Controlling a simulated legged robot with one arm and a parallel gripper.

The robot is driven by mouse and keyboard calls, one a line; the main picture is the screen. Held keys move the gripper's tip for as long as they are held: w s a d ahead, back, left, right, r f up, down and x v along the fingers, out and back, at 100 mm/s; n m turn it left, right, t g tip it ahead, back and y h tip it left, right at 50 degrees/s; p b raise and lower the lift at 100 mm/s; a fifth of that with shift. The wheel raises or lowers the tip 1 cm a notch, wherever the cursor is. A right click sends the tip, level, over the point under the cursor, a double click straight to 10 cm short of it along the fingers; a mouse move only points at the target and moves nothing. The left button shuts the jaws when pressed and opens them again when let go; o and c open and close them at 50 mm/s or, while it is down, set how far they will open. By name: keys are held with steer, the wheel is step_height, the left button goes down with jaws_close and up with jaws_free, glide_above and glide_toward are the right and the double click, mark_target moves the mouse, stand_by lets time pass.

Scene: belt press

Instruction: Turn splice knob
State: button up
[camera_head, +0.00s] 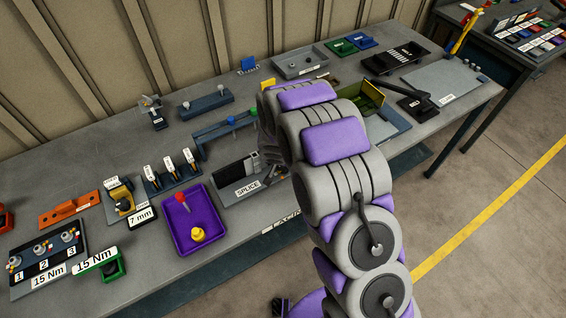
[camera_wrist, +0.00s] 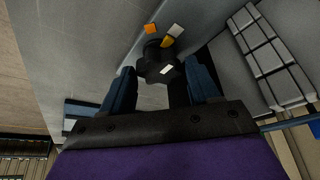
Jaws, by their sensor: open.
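The splice knob is a black lobed knob (camera_wrist: 156,66) in the wrist view, with small white, yellow and orange marks beside it. My gripper (camera_wrist: 161,70) is open, with one blue finger on each side of the knob. I cannot tell whether either finger touches it. In the head view the station labelled SPLICE (camera_head: 229,192) is a grey plate with a black block on the bench. My gripper (camera_head: 269,158) is at its right end, partly hidden by my arm, and the knob is hidden there.
A purple tray (camera_head: 181,240) with a red and a yellow piece lies left of the station. A blue rack (camera_head: 203,143) with coloured knobs stands behind it. A yellow-green open box (camera_head: 370,96) is to the right. The bench's front edge is close.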

steer(key=c, duration=0.8)
